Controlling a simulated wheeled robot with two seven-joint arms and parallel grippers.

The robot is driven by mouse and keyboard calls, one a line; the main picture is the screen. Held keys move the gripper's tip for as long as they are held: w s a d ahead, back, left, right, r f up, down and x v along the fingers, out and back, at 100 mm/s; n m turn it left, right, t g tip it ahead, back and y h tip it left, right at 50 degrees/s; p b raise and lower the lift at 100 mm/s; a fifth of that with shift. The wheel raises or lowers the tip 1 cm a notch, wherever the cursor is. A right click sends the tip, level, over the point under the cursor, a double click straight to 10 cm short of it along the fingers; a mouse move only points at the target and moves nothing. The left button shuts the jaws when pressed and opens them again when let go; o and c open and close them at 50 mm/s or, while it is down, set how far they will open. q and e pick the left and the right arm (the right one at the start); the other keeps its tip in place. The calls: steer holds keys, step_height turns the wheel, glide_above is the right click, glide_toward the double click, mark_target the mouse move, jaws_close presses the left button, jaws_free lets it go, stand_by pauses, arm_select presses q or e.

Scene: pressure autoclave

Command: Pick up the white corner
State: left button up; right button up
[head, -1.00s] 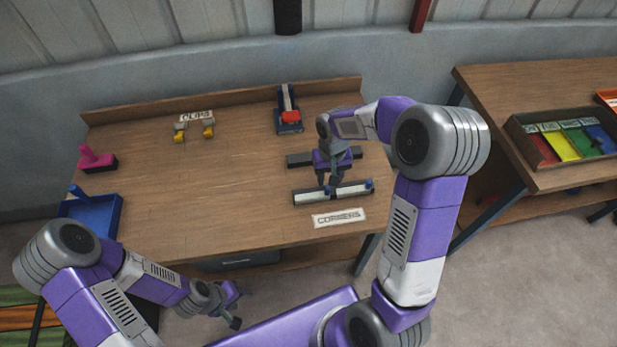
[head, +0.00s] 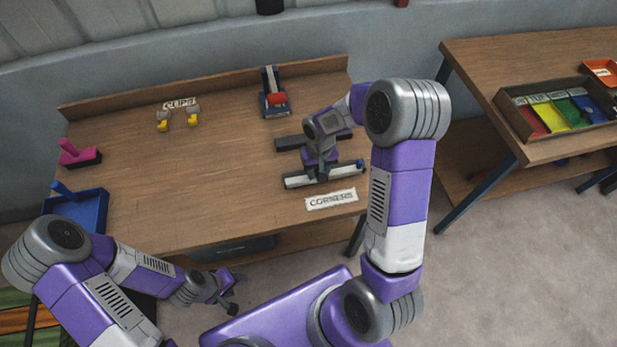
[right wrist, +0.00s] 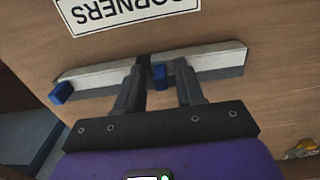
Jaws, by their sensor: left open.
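A long, narrow pale rack (head: 340,171) lies on the table above the CORNERS label (head: 331,199). In the right wrist view the rack (right wrist: 100,77) has one small blue piece (right wrist: 60,92) at its left end and another (right wrist: 158,75) near its middle. I cannot make out a separate white corner against the pale rack. My right gripper (head: 318,176) is over the rack's middle; its fingers (right wrist: 160,88) are apart, with the middle blue piece showing between them. Whether they touch anything is unclear. My left gripper (head: 238,292) is open and empty, off the table's front edge.
A dark bar (head: 291,144) lies behind the rack. A blue-and-red device (head: 275,98), yellow clips (head: 163,125), a pink-handled block (head: 78,153) and a blue tray (head: 90,208) stand around the table. The middle is clear. A second table at right holds a coloured bin tray (head: 516,120).

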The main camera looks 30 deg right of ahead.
jaws_close()
